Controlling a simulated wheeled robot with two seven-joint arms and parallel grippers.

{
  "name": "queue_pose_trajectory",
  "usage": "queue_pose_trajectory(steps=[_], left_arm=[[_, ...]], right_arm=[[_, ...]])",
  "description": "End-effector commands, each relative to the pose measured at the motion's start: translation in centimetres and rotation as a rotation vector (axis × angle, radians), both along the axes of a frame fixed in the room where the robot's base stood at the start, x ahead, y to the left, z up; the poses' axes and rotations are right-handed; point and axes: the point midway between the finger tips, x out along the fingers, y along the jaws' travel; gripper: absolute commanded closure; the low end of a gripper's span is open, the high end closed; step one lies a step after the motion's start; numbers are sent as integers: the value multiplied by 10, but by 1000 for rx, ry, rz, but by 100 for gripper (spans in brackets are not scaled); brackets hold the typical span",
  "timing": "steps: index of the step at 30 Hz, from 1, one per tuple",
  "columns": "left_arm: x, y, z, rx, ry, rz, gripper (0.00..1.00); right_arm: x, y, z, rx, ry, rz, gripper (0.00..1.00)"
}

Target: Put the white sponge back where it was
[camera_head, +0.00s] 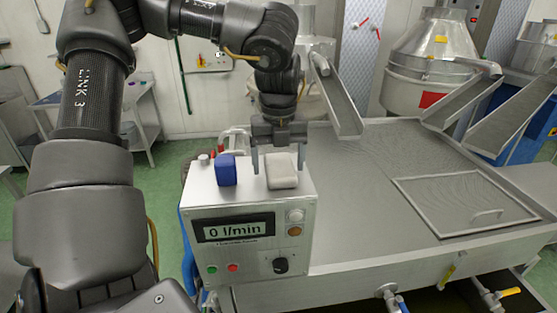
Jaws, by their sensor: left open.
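The white sponge (282,171) is a pale, rounded block lying on top of the grey metal control box (203,187). My left gripper (280,165) comes down from above with its fingers pointing down. It is open, with one finger at the sponge's left side and the other near its right back edge. I cannot tell whether the fingers touch the sponge. My right gripper is not in view.
A blue block (226,170) stands on the box just left of the sponge. The box front has a display reading 0 l/min (232,229), buttons and a knob (280,265). A wide steel basin (375,165) with a lid panel (465,200) lies to the right, with metal chutes behind.

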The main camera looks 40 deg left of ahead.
Motion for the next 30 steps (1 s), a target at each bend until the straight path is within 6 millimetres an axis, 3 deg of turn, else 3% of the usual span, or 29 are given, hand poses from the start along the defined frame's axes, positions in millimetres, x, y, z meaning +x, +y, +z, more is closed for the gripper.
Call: queue_pose_trajectory(steps=[4,8,14,21,30], left_arm=[[0,0,5,0,0,-1,20],[2,0,19,3,-6,-1,20],[1,-1,62,4,-7,1,20],[1,0,109,0,-2,0,20],[0,0,123,-1,1,-1,20]], right_arm=[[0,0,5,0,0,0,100],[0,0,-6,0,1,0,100],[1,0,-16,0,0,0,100],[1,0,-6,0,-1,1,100],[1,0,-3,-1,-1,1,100]])
